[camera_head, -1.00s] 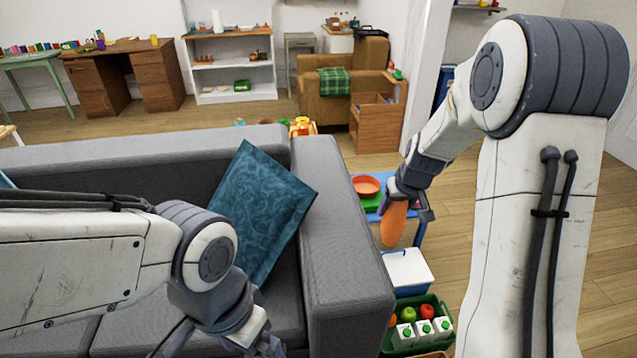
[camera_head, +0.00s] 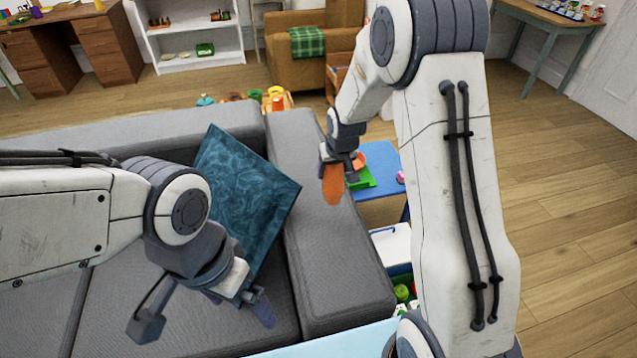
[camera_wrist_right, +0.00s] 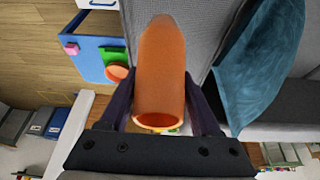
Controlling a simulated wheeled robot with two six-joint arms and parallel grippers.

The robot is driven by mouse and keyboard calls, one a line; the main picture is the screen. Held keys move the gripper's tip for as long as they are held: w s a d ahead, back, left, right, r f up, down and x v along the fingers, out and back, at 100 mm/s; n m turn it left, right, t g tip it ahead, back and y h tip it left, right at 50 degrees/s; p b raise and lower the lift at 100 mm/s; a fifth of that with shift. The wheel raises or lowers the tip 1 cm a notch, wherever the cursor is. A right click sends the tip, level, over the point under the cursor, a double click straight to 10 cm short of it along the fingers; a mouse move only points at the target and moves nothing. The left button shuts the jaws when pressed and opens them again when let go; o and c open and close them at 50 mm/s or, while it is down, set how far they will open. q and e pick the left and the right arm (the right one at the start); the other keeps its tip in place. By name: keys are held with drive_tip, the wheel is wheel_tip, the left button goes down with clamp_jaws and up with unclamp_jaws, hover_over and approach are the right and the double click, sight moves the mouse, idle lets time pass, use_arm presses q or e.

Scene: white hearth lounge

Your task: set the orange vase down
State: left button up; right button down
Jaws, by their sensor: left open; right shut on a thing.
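The orange vase (camera_head: 333,184) is held in my right gripper (camera_head: 337,165), in the air over the sofa's right armrest in the head view. In the right wrist view the vase (camera_wrist_right: 160,75) sits between the two fingers of my right gripper (camera_wrist_right: 160,108), its open rim towards the camera. My left gripper (camera_head: 207,312) is open and empty above the sofa seat, in front of the teal cushion. Whether the vase touches the armrest cannot be told.
A blue table (camera_head: 378,165) with a green item (camera_head: 361,179) and an orange bowl (camera_wrist_right: 117,72) stands beyond the grey sofa (camera_head: 332,255). A teal cushion (camera_head: 247,200) leans on the sofa. A white-lidded cooler (camera_head: 391,246) stands beside the armrest. Wooden floor is clear at right.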

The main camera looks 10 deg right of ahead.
drive_tip(key=w+a+f+b, duration=0.1)
drive_tip(key=a+f, duration=0.2)
drive_tip(key=f, duration=0.3)
drive_tip(key=shift+w, duration=0.25)
drive_tip(key=shift+f+b, duration=0.15)
drive_tip(key=shift+b, duration=0.15)
drive_tip(key=shift+c, duration=2.2)
unclamp_jaws()
drive_tip(key=shift+o, duration=0.3)
